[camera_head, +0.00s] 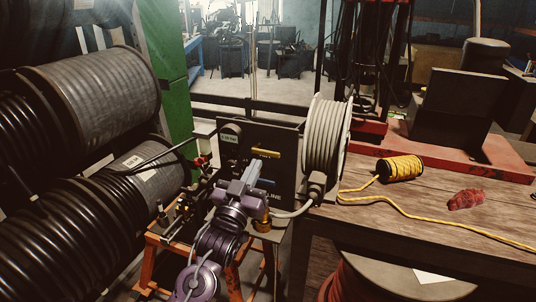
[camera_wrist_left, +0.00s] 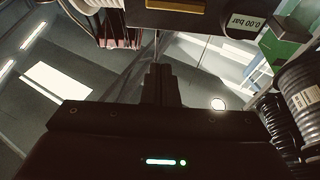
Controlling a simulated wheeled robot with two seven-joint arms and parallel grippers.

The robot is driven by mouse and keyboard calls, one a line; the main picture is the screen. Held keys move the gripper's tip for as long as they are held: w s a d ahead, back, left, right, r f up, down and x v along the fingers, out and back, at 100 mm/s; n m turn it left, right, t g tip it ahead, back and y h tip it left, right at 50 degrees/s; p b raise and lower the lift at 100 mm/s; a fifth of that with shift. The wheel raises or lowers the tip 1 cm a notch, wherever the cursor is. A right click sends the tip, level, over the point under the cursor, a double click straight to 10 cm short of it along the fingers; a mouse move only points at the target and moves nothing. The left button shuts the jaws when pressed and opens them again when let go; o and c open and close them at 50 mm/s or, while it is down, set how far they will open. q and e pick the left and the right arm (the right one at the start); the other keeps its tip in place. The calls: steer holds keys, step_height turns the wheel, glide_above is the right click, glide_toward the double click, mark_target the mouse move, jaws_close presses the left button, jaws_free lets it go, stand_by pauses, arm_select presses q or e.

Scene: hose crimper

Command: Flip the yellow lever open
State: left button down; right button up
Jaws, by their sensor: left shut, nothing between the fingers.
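The yellow lever (camera_head: 265,153) lies roughly level on the dark front panel of the crimper (camera_head: 285,170). My left gripper (camera_head: 252,171) is in front of the panel, just below and to the left of the lever in the picture. Its fingers are closed together with nothing between them. In the left wrist view the closed fingers (camera_wrist_left: 160,84) point up the picture, and part of the yellow lever (camera_wrist_left: 176,5) shows at the top edge, apart from them. Whether the gripper touches the lever in depth is hard to tell. My right gripper is not in view.
A pressure display (camera_wrist_left: 243,23) reads 0.00 bar. A grey hose reel (camera_head: 326,136) stands right of the panel. Large black hose coils (camera_head: 60,225) fill the left. A wooden table (camera_head: 430,215) at the right holds a yellow rope spool (camera_head: 400,168) and a red cloth (camera_head: 466,199).

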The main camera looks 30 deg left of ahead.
arm_select(q)
step_height(320, 180, up, 4)
steer(key=f+p, duration=0.1)
steer(key=p, duration=0.3)
glide_above(268, 154)
steer(key=s+d, duration=0.1)
steer(key=s, duration=0.1)
steer(key=shift+w+d+f+p, duration=0.1)
steer(key=shift+f+p, duration=0.4)
steer(key=shift+f, duration=1.45)
